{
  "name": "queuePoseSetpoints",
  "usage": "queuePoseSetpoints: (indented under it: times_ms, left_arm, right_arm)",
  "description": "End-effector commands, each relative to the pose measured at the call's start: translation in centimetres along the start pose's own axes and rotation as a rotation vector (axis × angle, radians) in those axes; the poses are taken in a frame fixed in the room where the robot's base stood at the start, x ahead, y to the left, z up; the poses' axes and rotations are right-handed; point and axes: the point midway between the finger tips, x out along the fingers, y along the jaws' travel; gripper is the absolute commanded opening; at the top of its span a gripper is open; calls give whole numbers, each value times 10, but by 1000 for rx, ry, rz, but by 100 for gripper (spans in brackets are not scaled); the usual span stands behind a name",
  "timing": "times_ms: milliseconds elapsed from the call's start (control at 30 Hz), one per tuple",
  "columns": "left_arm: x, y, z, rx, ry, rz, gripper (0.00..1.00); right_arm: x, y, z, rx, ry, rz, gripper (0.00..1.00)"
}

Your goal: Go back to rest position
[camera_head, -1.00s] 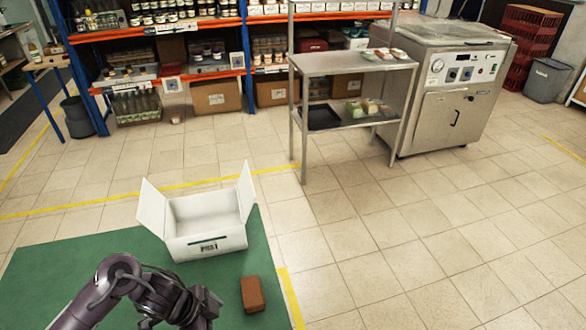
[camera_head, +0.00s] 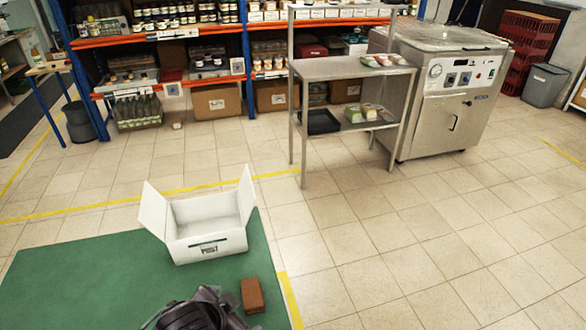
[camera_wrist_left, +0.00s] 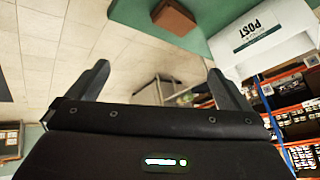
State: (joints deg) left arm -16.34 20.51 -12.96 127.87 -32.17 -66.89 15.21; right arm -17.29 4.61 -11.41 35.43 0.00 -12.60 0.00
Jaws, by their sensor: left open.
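My left arm shows at the bottom edge of the head view, by the near edge of the green mat (camera_head: 110,280); its fingertips are not clear there. In the left wrist view my left gripper (camera_wrist_left: 155,80) is open, with two dark fingers apart and nothing between them. My right gripper is in neither view. A white open box (camera_head: 208,222) marked POST stands on the green surface, flaps spread; it also shows in the wrist view (camera_wrist_left: 262,35). A brown block (camera_head: 252,295) lies to the box's near right and shows in the wrist view (camera_wrist_left: 175,17), apart from the fingers.
A steel shelf table (camera_head: 350,66) with packets and a black tray stands behind, beside a steel machine (camera_head: 450,100). Blue-orange racks (camera_head: 215,75) of jars line the back. A grey bin (camera_head: 546,85) is at right. The tiled floor (camera_head: 420,230) at right is clear.

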Motion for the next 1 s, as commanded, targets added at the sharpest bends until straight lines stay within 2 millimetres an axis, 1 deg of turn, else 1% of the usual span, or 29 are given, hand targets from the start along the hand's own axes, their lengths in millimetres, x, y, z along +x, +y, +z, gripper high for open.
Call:
queuePoseSetpoints:
  times_ms: [100, 300, 533, 567, 600, 833, 967, 1000]
  left_arm:
    - [-18, -5, 16, -142, -70, -36, 100]
    - [-46, -8, 49, -341, -194, -56, 100]
    - [-78, 0, 87, -544, -330, -29, 100]
    - [-77, 1, 91, -558, -342, -25, 100]
    - [-64, 2, 94, -548, -343, -25, 100]
    - [-12, 9, 115, -543, -359, -18, 100]
    - [20, 17, 132, -541, -371, -11, 100]
    - [32, 20, 139, -541, -375, -9, 100]
  right_arm:
    - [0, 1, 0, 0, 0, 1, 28]
    - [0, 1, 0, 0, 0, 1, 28]
    - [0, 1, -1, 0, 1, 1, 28]
    - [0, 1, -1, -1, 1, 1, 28]
    - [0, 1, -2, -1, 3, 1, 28]
    - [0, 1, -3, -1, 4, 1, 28]
    - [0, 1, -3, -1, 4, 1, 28]
    - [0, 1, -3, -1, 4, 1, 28]
